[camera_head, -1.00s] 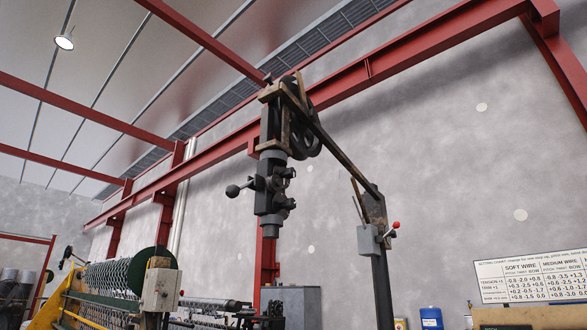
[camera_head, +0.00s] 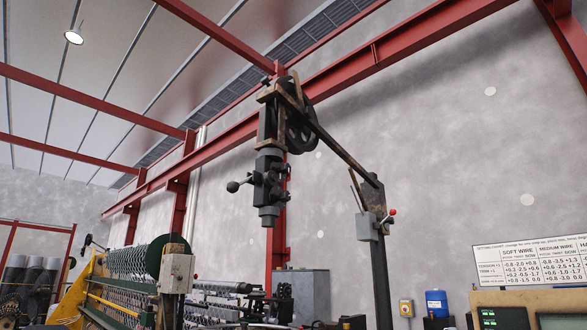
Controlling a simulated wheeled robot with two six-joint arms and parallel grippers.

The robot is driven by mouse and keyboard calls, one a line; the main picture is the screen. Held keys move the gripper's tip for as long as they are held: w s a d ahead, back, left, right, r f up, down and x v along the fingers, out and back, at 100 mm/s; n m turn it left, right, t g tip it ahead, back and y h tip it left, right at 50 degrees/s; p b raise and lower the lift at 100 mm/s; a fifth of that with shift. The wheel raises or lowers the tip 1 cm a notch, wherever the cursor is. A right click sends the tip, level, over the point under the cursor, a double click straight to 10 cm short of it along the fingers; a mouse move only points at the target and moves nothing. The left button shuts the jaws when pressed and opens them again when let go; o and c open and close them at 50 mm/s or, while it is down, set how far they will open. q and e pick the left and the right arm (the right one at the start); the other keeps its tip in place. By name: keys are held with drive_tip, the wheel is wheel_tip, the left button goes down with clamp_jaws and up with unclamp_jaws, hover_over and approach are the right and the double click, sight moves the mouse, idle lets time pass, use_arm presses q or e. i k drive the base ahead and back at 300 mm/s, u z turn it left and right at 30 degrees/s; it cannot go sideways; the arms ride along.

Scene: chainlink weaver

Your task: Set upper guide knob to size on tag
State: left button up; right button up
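A dark guide head (camera_head: 270,185) hangs from an overhead arm with a pulley wheel, upper centre in the head view. A ball-ended lever knob (camera_head: 233,187) sticks out from its left side, and smaller knobs or fittings (camera_head: 283,172) sit on its right side. I cannot tell which of these is the upper guide knob. No size tag can be made out. A setting chart (camera_head: 530,262) with soft wire and medium wire columns is at the right; its small figures are hard to read. Neither of my grippers is in view.
A post (camera_head: 380,260) carries a grey box with a red-knobbed lever (camera_head: 369,225). A chain-link machine (camera_head: 130,265) with mesh stands at the lower left. A grey cabinet (camera_head: 308,295), a blue drum (camera_head: 437,303) and a control panel (camera_head: 505,318) line the lower part.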

sight(284, 169)
drive_tip(key=u, duration=0.1)
drive_tip(key=k, duration=0.45)
drive_tip(key=z, duration=1.1)
drive_tip(key=i, duration=1.75)
drive_tip(key=u, duration=0.5)
